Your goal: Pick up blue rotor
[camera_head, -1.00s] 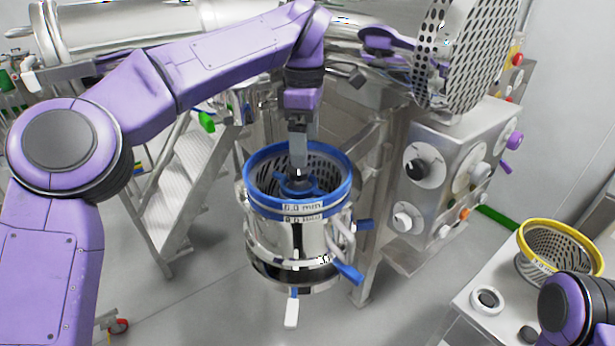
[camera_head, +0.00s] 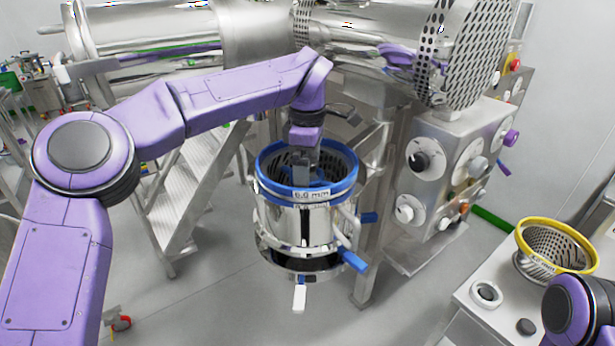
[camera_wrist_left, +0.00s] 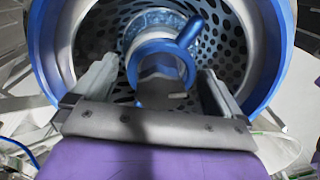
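The blue rotor (camera_head: 322,187) sits inside the perforated basket with the blue rim (camera_head: 277,187), labelled 6.0 mm, in the middle of the head view. My left gripper (camera_head: 303,177) reaches down into the basket from above and hides much of the rotor. In the left wrist view the rotor (camera_wrist_left: 162,50) shows a ring-shaped hub with blue arms. My left gripper (camera_wrist_left: 157,85) is open there, one finger on each side of the hub, with gaps visible. My right gripper is outside the view; only part of my right arm shows at bottom right.
The basket rests in a steel mill housing (camera_head: 300,225) with blue handles and a white lever. A yellow-rimmed basket (camera_head: 555,225) stands on the bench at right. A control box (camera_head: 445,165) with knobs is right of the mill. Metal steps (camera_head: 190,185) stand at left.

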